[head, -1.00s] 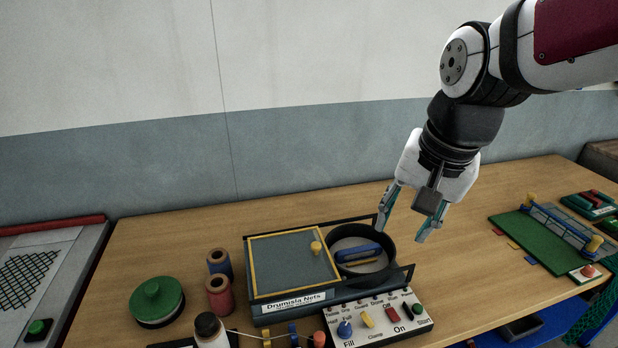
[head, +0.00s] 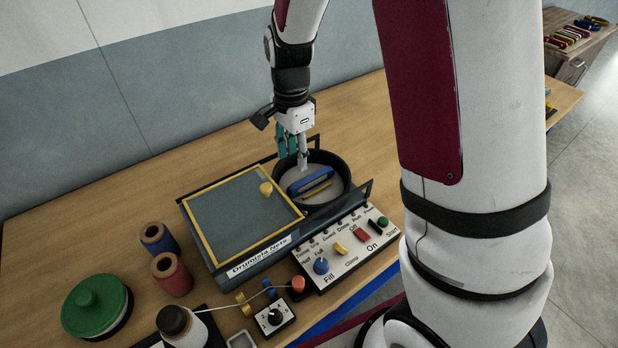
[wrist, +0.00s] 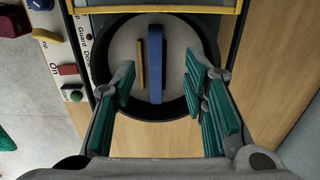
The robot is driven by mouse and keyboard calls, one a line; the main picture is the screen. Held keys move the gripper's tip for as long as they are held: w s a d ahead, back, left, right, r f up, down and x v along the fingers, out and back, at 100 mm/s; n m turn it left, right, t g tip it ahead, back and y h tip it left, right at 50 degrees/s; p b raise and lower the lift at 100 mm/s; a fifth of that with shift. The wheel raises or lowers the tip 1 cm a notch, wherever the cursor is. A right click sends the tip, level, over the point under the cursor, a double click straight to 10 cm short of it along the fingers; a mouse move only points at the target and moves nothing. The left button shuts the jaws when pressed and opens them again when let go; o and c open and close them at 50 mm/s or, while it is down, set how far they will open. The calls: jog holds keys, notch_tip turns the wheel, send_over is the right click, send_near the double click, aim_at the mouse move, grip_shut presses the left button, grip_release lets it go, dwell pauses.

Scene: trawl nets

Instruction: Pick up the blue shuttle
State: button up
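The blue shuttle (head: 311,181) lies in the round black-rimmed bowl (head: 346,190) at the right end of the machine. A thin yellow bar lies beside it. In the wrist view the blue shuttle (wrist: 155,64) stands lengthwise between my fingers, nearer the left one, with the yellow bar (wrist: 140,64) on its left. My gripper (head: 296,160) is over the back left part of the bowl, pointing down. In the wrist view my gripper (wrist: 163,92) is open, its green-padded fingers on either side of the shuttle, touching nothing that I can see.
The machine's yellow-framed lid (head: 240,215) is left of the bowl. A control panel (head: 345,248) with knobs stands in front. Blue and red spools (head: 172,275) and a green round lid (head: 96,305) are at the left. The table behind the machine is clear.

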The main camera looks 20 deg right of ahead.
aim_at(298, 184)
notch_tip(298, 184, down, 4)
jog(key=shift+r, duration=0.25)
jog(key=f, duration=0.3)
jog(key=f+p, duration=0.1)
jog(key=shift+s+d+f, duration=0.2)
jog(key=shift+s, duration=0.2)
jog(key=shift+w+f, duration=0.1)
jog(key=shift+f, duration=0.45)
grip_shut()
